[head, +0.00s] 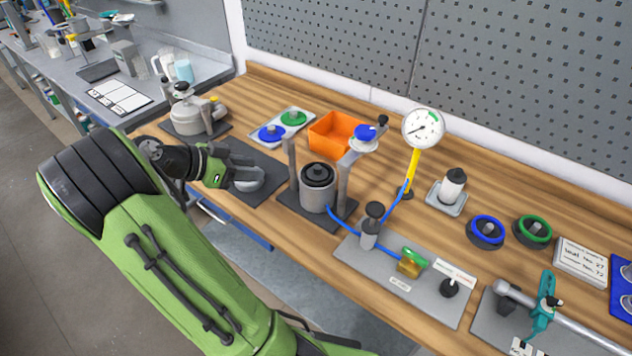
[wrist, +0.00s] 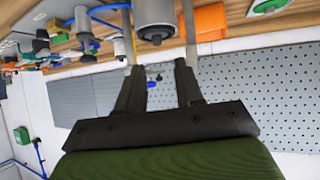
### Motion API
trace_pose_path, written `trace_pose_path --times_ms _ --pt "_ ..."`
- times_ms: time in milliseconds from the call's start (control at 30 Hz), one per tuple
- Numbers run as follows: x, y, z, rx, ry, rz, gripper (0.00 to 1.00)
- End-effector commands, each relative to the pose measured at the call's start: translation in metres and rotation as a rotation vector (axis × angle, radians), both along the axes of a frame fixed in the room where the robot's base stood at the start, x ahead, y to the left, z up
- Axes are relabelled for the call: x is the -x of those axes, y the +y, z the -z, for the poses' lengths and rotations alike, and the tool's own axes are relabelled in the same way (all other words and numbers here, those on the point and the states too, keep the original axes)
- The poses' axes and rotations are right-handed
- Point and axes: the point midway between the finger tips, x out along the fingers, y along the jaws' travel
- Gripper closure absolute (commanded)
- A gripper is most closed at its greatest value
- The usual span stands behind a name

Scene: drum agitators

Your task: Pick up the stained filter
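My gripper (head: 240,172) is over the dark mat left of the grey drum (head: 318,195). In the wrist view its two dark fingers (wrist: 158,88) stand apart, with open space and a small blue thing (wrist: 155,78) beyond. A pale grey rounded part (head: 248,180) shows beside the fingers; I cannot tell whether it is a separate thing. No stain is clear enough to identify the stained filter. Blue-knobbed (head: 271,133) and green-knobbed (head: 293,118) discs lie on a tray. A white disc with a blue knob (head: 365,134) sits atop the drum's right post.
An orange bin (head: 335,134) stands behind the drum. A round gauge (head: 423,128) on a yellow stem stands right of it. A lidded grey pot (head: 190,115) is at the left. Blue (head: 485,232) and green (head: 532,231) rings lie at the right. Pegboard closes the back.

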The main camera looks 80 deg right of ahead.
Motion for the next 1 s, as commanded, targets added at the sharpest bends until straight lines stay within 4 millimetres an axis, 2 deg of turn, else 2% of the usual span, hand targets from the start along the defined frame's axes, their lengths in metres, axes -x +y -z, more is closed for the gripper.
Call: trace_pose_path --times_ms 167,500,1000 --pt "0.014 -0.015 0.002 0.095 0.028 0.094 0.64" --pt "0.065 -0.062 0.041 0.09 0.028 0.093 0.64" --pt "0.109 -0.109 0.072 0.09 0.026 0.088 0.64"
